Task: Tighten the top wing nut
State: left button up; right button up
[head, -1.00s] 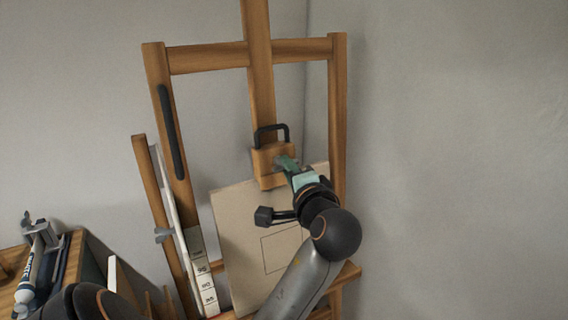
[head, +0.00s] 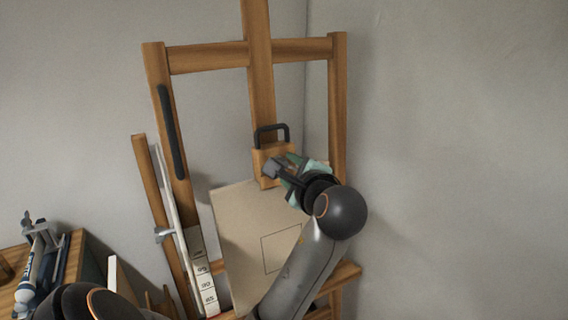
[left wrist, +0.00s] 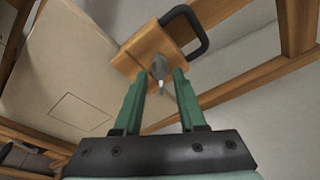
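The grey metal wing nut (left wrist: 159,67) sits on the face of the wooden clamp block (head: 264,156) of the easel, with its stud tip pointing towards my wrist. The block also shows in the left wrist view (left wrist: 135,58). My left gripper (left wrist: 157,80) has its two green fingers apart, one on each side of the nut, with a visible gap on both sides. My right gripper is not in view.
A black handle (head: 272,128) arches over the block. A tan board (head: 245,225) leans on the easel (head: 205,59) below it. Another grey winged fastener (head: 163,236) is at the easel's lower left. A wooden surface with tools (head: 40,262) is at bottom left. The right side is bare wall.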

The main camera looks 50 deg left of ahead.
pick_arm(q)
jog(key=shift+d, duration=0.1)
jog(key=v, duration=0.5)
jog(key=shift+w+d+f, duration=0.2)
jog(key=shift+d, duration=0.4)
